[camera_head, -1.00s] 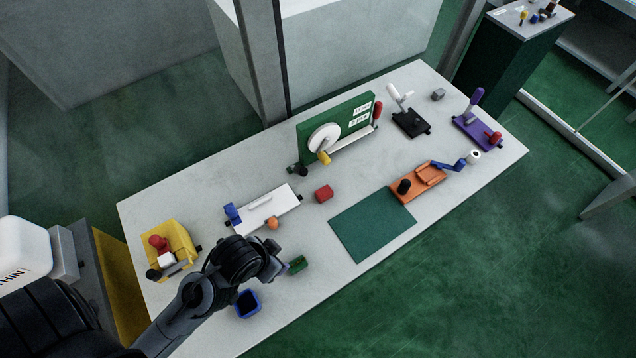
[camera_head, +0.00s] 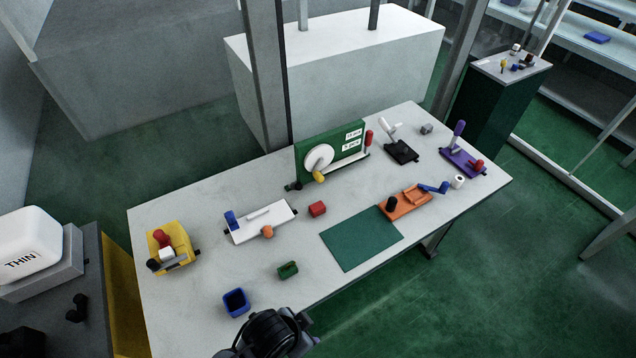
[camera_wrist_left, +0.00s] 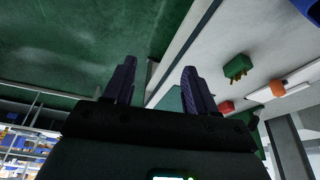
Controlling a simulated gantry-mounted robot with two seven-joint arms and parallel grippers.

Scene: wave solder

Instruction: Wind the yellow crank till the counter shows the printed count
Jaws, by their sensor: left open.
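The green panel device (camera_head: 336,150) stands upright at the back middle of the table. It carries a white disc (camera_head: 319,159) with a yellow crank knob (camera_head: 318,176) at its lower edge, and two white labels (camera_head: 352,140) too small to read. A red-handled lever (camera_head: 368,139) is at its right end. My left arm shows at the bottom of the head view, near the table's front edge. In the left wrist view my left gripper (camera_wrist_left: 158,90) has its two dark fingers apart with nothing between them, well away from the crank. My right gripper is not in view.
A red block (camera_head: 317,209), a green block (camera_head: 288,270) and a blue open box (camera_head: 236,302) are on the table. A white fixture (camera_head: 262,221), yellow fixture (camera_head: 171,262), orange fixture (camera_head: 404,203) and green mat (camera_head: 347,243) stand around; bare table lies before the panel.

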